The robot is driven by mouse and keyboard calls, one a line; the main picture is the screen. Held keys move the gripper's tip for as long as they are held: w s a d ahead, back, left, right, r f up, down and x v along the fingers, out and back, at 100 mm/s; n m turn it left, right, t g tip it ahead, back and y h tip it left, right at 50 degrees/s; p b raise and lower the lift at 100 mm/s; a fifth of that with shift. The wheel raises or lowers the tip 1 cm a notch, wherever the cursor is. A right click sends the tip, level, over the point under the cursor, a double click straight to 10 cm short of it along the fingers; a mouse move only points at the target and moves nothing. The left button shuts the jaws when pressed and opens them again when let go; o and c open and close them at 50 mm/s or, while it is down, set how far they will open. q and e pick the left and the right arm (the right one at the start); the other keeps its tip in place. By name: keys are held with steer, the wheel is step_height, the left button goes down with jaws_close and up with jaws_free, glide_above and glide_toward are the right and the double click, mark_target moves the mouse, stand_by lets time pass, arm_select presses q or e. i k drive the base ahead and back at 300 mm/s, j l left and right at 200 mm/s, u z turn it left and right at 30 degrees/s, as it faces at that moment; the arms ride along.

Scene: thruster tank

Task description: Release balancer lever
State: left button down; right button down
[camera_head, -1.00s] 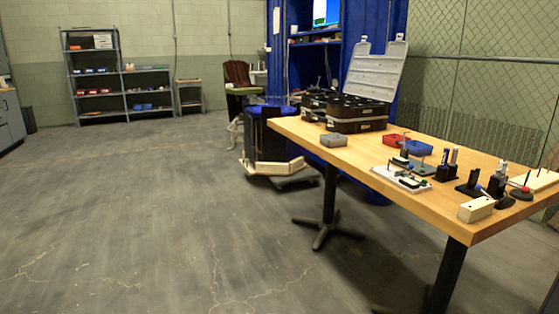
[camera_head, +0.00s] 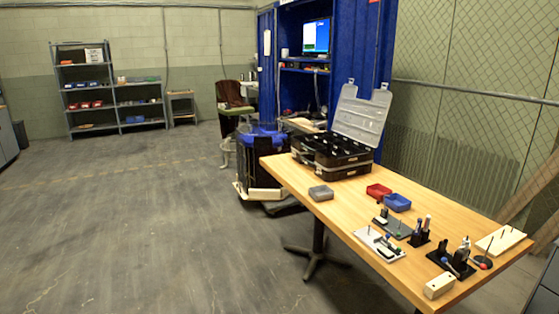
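Neither of my grippers shows in the head view. I cannot pick out a balancer lever with certainty. Several small tools and holders stand at the near right part of the wooden table (camera_head: 300,205). A black and blue drum-like unit (camera_head: 262,155) stands on the floor behind the table's left end. Its details are too small to tell.
An open black case (camera_head: 333,163) sits on the table's far part, with a grey box (camera_head: 320,193), a red bin (camera_head: 378,191) and a blue bin (camera_head: 397,203) nearby. Metal shelves (camera_head: 100,85) stand at the back left. The floor (camera_head: 130,220) on the left is clear.

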mark_target(445, 260)
steer(key=i+l+z, duration=0.15)
steer(key=z, duration=0.25)
steer(key=i+l+z, duration=0.1)
steer(key=i+z, duration=0.15)
steer(key=z, duration=0.15)
steer(key=i+z, duration=0.2)
steer(key=z, duration=0.2)
